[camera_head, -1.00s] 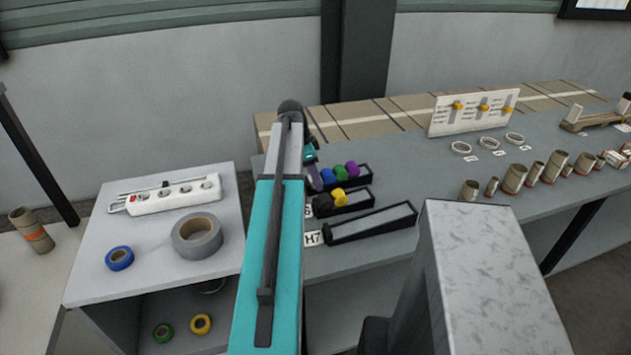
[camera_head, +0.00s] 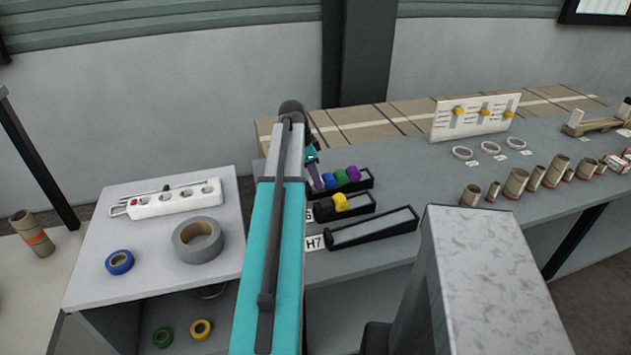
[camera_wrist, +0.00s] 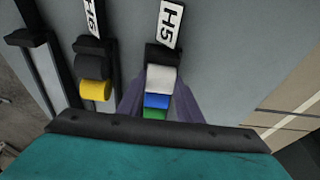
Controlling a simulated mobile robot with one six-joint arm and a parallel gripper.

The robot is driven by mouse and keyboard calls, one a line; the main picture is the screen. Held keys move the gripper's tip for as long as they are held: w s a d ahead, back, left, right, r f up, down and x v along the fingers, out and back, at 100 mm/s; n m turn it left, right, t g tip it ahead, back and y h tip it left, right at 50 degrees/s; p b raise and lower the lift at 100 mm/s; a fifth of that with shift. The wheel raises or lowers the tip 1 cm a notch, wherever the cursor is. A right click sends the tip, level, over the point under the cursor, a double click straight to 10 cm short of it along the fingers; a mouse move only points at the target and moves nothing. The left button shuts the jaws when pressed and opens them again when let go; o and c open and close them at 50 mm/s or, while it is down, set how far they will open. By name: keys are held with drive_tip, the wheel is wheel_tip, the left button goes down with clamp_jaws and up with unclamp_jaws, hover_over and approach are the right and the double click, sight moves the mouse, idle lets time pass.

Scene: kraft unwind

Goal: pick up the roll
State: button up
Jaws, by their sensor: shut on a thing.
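In the wrist view, a white roll (camera_wrist: 162,79) sits at the labelled end of the H5 rack (camera_wrist: 164,55), in line with a blue roll (camera_wrist: 157,101) and a green roll (camera_wrist: 155,114). My gripper (camera_wrist: 163,72) has its two purple-grey fingers along both sides of the white roll, shut on it. I cannot tell whether the roll is clear of the rack floor. In the head view, my gripper (camera_head: 314,177) is at the near end of that rack, partly behind my arm. The white roll is hidden there; blue, green and purple rolls show beyond.
The H6 rack (camera_head: 364,206) with black and yellow rolls and the empty-looking H7 rack (camera_head: 375,231) lie nearer. A side table holds a grey tape roll (camera_head: 199,240), a blue tape roll (camera_head: 120,262) and a power strip (camera_head: 178,199). Cardboard tubes (camera_head: 515,183) stand at right.

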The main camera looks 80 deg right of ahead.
drive_tip(key=shift+r+b, duration=0.85)
drive_tip(key=shift+r, duration=3.6)
drive_tip(key=shift+r, duration=0.1)
